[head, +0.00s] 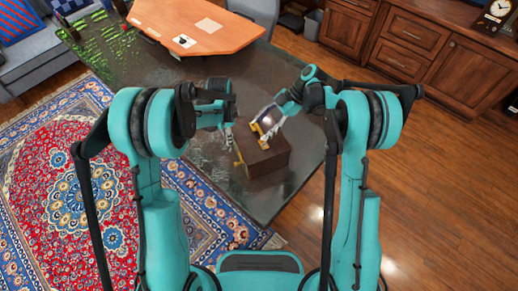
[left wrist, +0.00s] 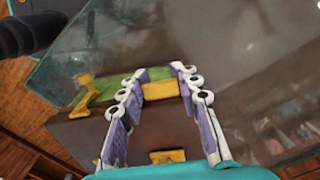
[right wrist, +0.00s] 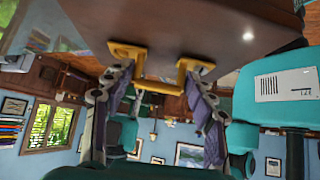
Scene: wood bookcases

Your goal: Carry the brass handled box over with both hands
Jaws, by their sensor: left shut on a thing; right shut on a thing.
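The brown box (head: 268,158) with brass handles is over the dark glossy table in the head view; whether it touches the table I cannot tell. My left gripper (head: 231,138) is at the box's left side. In the left wrist view its fingers (left wrist: 158,80) are shut on a brass handle (left wrist: 161,91), with the brown box (left wrist: 80,135) behind. My right gripper (head: 268,124) is at the box's far side. In the right wrist view its fingers (right wrist: 158,72) are shut on another brass handle (right wrist: 158,86), against the box's brown face (right wrist: 200,28).
The dark table (head: 200,100) has free surface left of and beyond the box. An orange-brown desk (head: 195,22) stands beyond it. Wood cabinets (head: 425,40) line the back right. A patterned red and blue rug (head: 75,190) lies left; wood floor (head: 440,190) is clear at right.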

